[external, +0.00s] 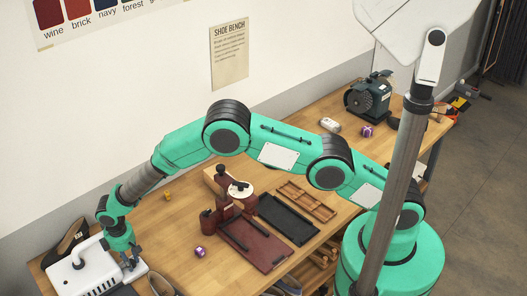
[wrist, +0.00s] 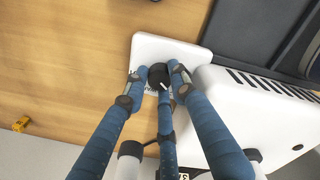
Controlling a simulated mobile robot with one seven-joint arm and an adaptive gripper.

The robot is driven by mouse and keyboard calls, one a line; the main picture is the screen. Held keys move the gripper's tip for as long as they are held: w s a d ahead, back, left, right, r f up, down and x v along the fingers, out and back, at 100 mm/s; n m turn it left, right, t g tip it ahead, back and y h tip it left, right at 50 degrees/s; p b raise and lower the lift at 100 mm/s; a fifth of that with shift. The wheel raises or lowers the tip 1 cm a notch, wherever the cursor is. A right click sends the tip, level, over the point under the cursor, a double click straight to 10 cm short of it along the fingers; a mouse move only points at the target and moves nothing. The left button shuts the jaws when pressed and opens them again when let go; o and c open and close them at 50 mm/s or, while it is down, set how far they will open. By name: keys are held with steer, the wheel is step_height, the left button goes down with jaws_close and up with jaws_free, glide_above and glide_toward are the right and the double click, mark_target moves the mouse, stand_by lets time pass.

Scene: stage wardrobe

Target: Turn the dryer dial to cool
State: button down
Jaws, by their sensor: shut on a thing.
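The dryer (external: 80,274) is a white box with dark slots and a bent pipe at the left end of the bench. It also fills the right of the wrist view (wrist: 235,100). Its dial (wrist: 160,76) is a black knob with a pale pointer mark on a white panel (wrist: 175,48). My gripper (wrist: 159,75) has its blue fingers closed around the dial, with fingertips on both sides of it. In the external view my gripper (external: 130,262) reaches down to the dryer's right end. The lettering by the dial is mostly hidden by the fingers.
Dark shoes (external: 70,240) stand behind the dryer. A small yellow object (wrist: 20,124) lies on the wooden bench (external: 170,215). A dark red tray (external: 255,245), a black tray (external: 288,218) and a grinder (external: 368,97) are farther right.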

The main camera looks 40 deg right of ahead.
steer(key=m+b, duration=0.2)
steer(key=m, duration=0.3)
stand_by(0.4)
steer(key=c, duration=1.4)
jaws_free()
steer(key=shift+c, duration=0.2)
steer(key=shift+r, duration=0.15)
step_height(320, 180, up, 12)
steer(key=shift+s+a, duration=0.15)
steer(key=shift+a, duration=0.15)
